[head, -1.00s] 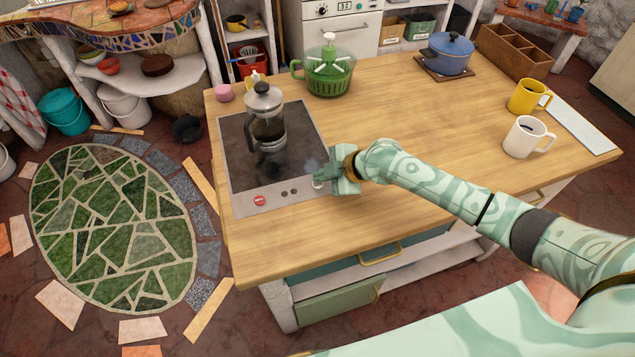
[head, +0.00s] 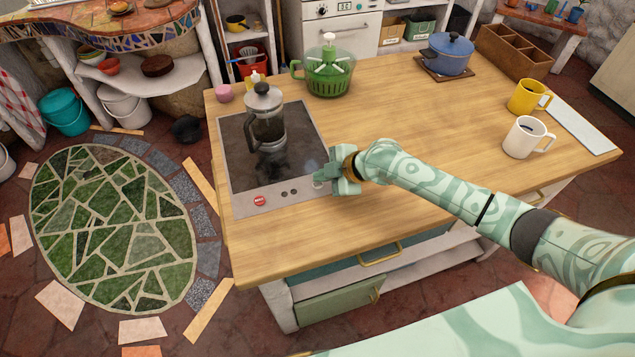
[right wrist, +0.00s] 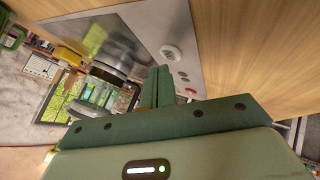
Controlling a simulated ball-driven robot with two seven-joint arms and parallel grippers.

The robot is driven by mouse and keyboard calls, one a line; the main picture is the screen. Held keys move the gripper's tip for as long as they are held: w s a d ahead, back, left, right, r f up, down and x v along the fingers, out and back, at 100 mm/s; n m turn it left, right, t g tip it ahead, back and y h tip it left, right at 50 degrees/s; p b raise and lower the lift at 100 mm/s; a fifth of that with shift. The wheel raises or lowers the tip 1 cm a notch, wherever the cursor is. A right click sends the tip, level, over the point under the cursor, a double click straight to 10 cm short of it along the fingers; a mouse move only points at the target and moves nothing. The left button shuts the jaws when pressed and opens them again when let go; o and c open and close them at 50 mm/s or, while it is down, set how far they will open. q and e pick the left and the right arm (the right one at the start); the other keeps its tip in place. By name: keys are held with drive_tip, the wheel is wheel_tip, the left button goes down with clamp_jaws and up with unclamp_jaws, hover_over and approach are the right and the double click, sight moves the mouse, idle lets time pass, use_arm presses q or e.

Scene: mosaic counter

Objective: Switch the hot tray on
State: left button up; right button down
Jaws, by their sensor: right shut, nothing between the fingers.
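The hot tray (head: 235,158) is a dark glass plate with a pale metal strip along its near edge, at the left end of the counter. The strip carries a red round mark (head: 259,200), two small dark buttons (head: 289,193) and a round white dial. The dial (right wrist: 171,52) shows clearly in the right wrist view but is mostly covered by my fingers in the head view. My right gripper (head: 322,175) is shut and empty, its fingertips close to the dial; I cannot tell whether they touch. Its fingers also show in the right wrist view (right wrist: 158,85). My left gripper is not in view.
A glass coffee press (head: 268,128) stands on the hot tray's plate. Behind are a green salad spinner (head: 328,80) and a blue pot (head: 448,56). A yellow mug (head: 526,97) and a white mug (head: 525,139) stand at the right. The counter's middle is clear.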

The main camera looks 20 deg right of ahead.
sight(322, 186)
drive_tip(key=shift+f, duration=0.1)
idle(0.4)
drive_tip(key=shift+f+b, duration=0.35)
drive_tip(key=shift+f, duration=0.2)
drive_tip(key=shift+r, duration=0.1)
idle(0.3)
drive_tip(key=shift+r+p, duration=0.45)
drive_tip(key=shift+r, duration=0.1)
drive_tip(key=shift+r, duration=0.15)
wheel_tip(322, 186, up, 6)
drive_tip(key=p, duration=0.5)
drive_tip(key=shift+f, duration=0.2)
